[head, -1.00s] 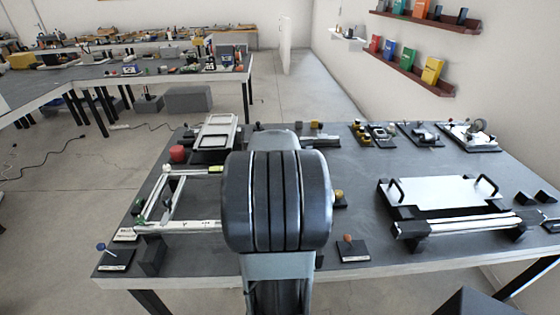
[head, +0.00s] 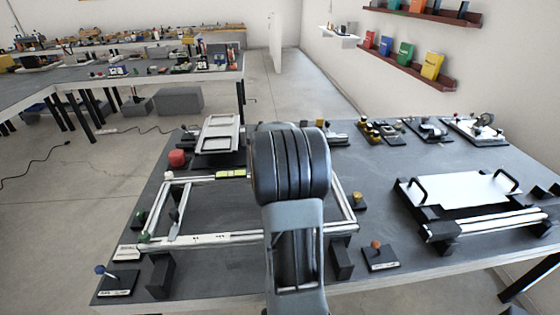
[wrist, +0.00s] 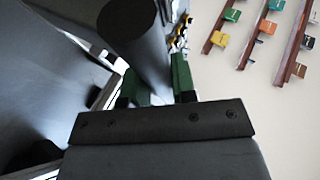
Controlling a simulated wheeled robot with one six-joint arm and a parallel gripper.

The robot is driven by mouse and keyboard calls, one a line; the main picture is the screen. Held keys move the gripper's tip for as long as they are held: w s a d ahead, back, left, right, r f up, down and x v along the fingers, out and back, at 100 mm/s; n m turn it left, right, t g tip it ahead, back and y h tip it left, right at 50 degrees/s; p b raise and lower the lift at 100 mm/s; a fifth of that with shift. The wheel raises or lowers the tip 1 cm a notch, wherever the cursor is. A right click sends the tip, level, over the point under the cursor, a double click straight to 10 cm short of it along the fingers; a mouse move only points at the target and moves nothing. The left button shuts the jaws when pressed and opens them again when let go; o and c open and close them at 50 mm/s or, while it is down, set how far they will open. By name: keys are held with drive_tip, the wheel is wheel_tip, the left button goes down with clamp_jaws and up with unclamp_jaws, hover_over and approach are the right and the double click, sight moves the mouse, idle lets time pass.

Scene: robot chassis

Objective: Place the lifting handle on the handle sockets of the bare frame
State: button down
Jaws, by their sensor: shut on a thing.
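The bare frame is a silver rectangle of rails (head: 205,240) on the left half of the table in the head view. My arm covers part of its middle and right side. Its handle sockets cannot be made out. My gripper (wrist: 158,88) shows in the wrist view with green fingers, shut on a thick dark round bar (wrist: 140,40), which seems to be the lifting handle.
A white plate with two black handles (head: 465,190) lies at the right, behind a silver rail. Small stands with a blue knob (head: 100,270) and an orange knob (head: 376,245) are near the front edge.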

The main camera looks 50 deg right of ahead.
drive_tip(key=shift+w+a+f+b, duration=0.1)
drive_tip(key=shift+w+f+b, duration=0.3)
drive_tip(key=shift+f, duration=0.55)
drive_tip(key=shift+w+f+b, duration=0.35)
drive_tip(key=shift+f, duration=0.55)
drive_tip(key=shift+w+a+f+b, duration=0.1)
drive_tip(key=shift+w+f+b, duration=0.3)
drive_tip(key=shift+f, duration=0.55)
drive_tip(key=shift+f, duration=0.1)
